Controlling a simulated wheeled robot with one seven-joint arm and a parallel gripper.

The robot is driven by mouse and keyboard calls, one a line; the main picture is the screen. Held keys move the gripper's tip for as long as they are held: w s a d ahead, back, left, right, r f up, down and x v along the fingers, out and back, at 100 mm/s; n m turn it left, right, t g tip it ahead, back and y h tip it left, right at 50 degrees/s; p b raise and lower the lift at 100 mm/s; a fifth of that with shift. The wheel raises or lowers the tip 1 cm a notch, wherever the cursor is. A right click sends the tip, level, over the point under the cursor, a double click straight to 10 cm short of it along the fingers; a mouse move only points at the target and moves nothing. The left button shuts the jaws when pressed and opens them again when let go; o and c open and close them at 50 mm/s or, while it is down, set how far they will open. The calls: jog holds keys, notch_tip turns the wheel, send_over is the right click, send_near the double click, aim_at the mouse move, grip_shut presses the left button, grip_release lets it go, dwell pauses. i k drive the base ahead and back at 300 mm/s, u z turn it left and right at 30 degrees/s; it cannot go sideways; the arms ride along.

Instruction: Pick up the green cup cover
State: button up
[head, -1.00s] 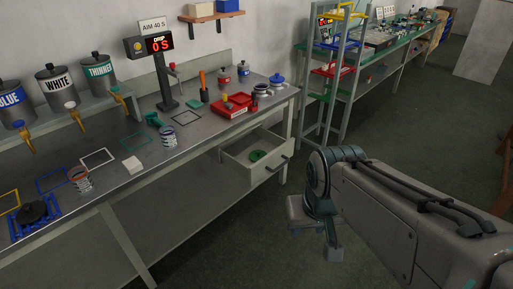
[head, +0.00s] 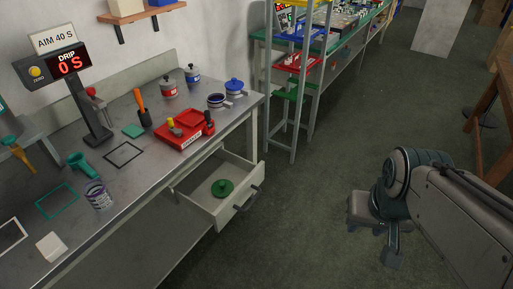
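The green cup cover (head: 223,188) is a round green disc with a small knob on top. It lies in the open drawer (head: 197,204) under the right end of the bench. My gripper (head: 392,258) hangs over the floor to the right, well apart from the drawer and pointing down. Its fingers are small and dark here, and whether they are open or shut does not show. I see nothing held in it.
The drawer front with its dark handle (head: 249,199) juts out from the bench. A grey workbench (head: 120,172) carries a red tray (head: 184,130), tins and a drip timer (head: 68,66). A shelf rack (head: 301,90) stands behind. The floor between drawer and arm is clear.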

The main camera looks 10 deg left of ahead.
aim_at(221, 188)
jog(key=u, duration=0.1)
jog(key=i, duration=0.8)
jog(key=u, duration=1.05)
jog(key=i, duration=0.55)
jog(key=u, duration=0.5)
